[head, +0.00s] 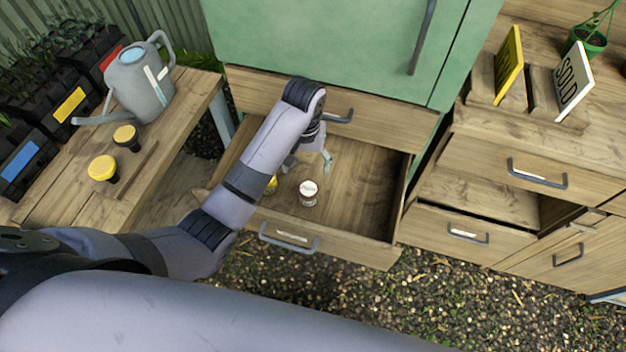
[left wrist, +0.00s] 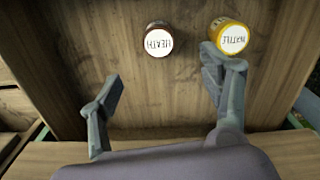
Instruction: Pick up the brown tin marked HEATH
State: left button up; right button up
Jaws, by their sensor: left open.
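The brown tin marked HEATH (left wrist: 158,40) stands upright in the open drawer, its white top label readable in the left wrist view. In the head view the tin (head: 308,194) shows with its pale top near the drawer's front. My left gripper (head: 308,163) is open and empty inside the drawer area, just behind the tin. In the left wrist view the open fingers (left wrist: 161,75) are spread wide, and the tin lies beyond them, between their lines. My right gripper is out of view.
A yellow tin (left wrist: 231,36) stands beside the brown one, partly overlapped by a finger; in the head view it is mostly hidden by my left arm. The open drawer (head: 365,190) is bare on its right side. A green cabinet door (head: 330,45) rises behind.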

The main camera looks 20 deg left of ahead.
pick_arm(q)
send_over(307, 191)
notch_tip(307, 191, down, 8)
jog(key=shift+f+b, duration=0.1)
jog(key=shift+b, duration=0.3)
notch_tip(307, 191, down, 4)
jog(key=shift+w+f+b, duration=0.1)
jog(key=shift+f+b, duration=0.1)
jog(key=shift+b, duration=0.1)
notch_tip(307, 191, down, 4)
jog(key=shift+w+d+r+b, duration=0.1)
jog(key=shift+w+d+b, duration=0.05)
jog(key=shift+b, duration=0.25)
jog(key=shift+f, duration=0.35)
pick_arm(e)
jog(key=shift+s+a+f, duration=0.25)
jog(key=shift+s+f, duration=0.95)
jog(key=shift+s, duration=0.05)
pick_arm(q)
jog(key=c, duration=1.3)
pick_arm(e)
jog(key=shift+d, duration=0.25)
